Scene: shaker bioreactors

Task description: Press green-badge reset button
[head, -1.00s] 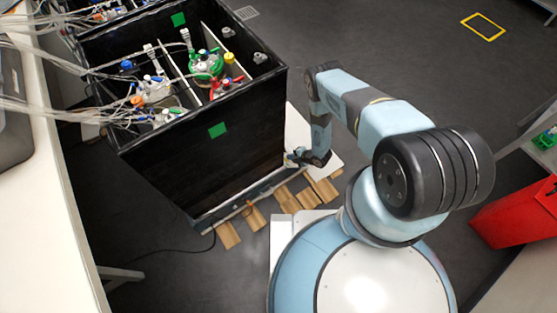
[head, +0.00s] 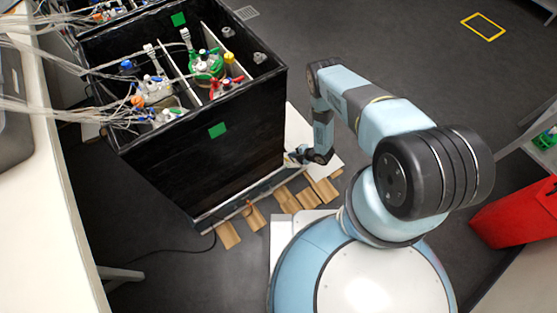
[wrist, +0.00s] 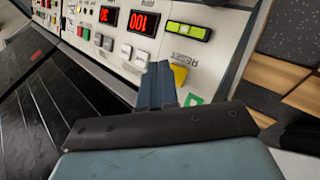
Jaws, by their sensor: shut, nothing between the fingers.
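The black shaker box with a green badge (head: 217,130) on its front side stands left of my arm in the head view. In the wrist view its control panel (wrist: 122,55) shows red lit displays and several buttons. A yellow button (wrist: 180,74) sits beside the RESET lettering, with a small green patch (wrist: 194,100) below it. My gripper (wrist: 158,70) is shut and empty, its tips just left of the yellow button in the picture. I cannot tell whether they touch the panel. In the head view my gripper (head: 297,157) is low at the box's right corner.
Bottles with coloured caps (head: 207,64) and tubing fill the open box top. Wooden blocks (head: 285,199) lie along its base. A second green badge (head: 178,19) marks the far side. A red bin (head: 515,212) stands at right. Floor behind my arm is clear.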

